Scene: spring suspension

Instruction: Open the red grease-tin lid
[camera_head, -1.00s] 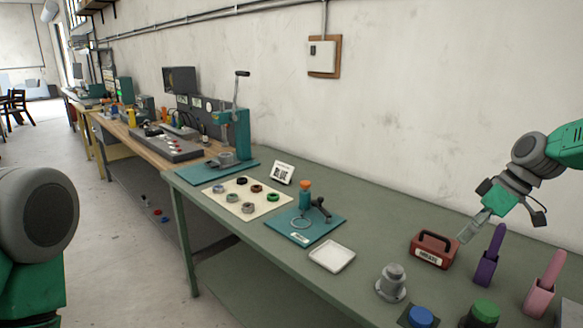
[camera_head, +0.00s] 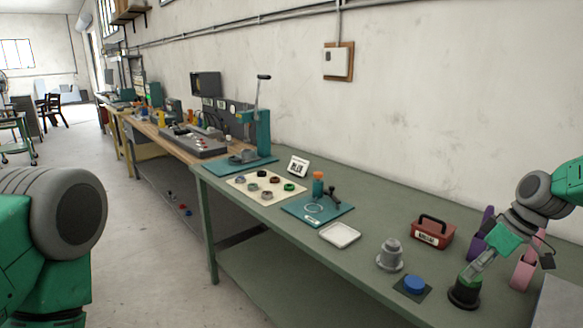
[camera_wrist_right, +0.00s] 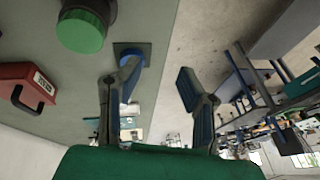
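The red grease tin (camera_head: 431,234) stands on the green bench with its dark handle raised and a white label facing out. It also shows at the left edge of the wrist view (camera_wrist_right: 18,92). Its lid looks shut, though the seam is too small to make out. My right gripper (camera_head: 474,272) is in front of the tin, by a green-topped black button (camera_head: 464,294). In the wrist view my right gripper (camera_wrist_right: 157,75) has its fingers spread with nothing between them; the tin lies outside them to the left. My left gripper is out of view.
A blue button (camera_head: 414,284), a grey stepped metal part (camera_head: 390,256) and a white tray (camera_head: 339,235) stand left of the gripper. Purple (camera_head: 481,240) and pink (camera_head: 523,270) holders are right of the tin. The wall bounds the bench behind.

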